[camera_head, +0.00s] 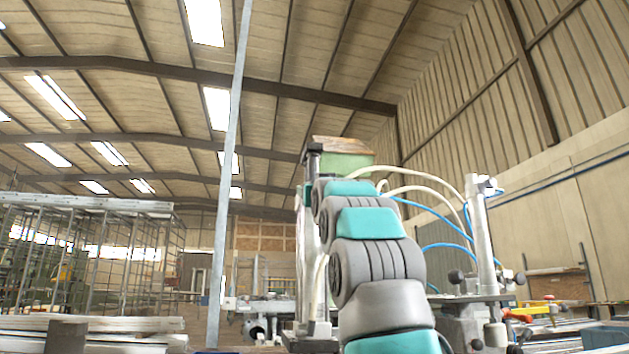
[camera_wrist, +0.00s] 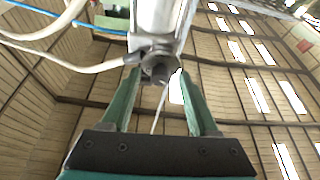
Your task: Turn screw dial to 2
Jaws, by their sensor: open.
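In the wrist view, my gripper (camera_wrist: 156,76) points up and away, with its two teal fingers apart. A dark round screw-like part (camera_wrist: 158,67) at the lower end of a pale metal cylinder (camera_wrist: 160,22) shows between the fingertips. I cannot tell whether the fingers touch it. It may be the screw dial; no number or marking is readable. In the head view, my grey and teal arm rises in the middle and hides much of the bench behind it. My fingertips cannot be made out there.
In the head view, a green block with a wooden top (camera_head: 338,160) is behind my arm's upper end. A metal column (camera_head: 480,235) stands right, with pale and blue hoses near it. Dark knobs (camera_head: 457,276) are at its base. A wire cage (camera_head: 95,250) is at left.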

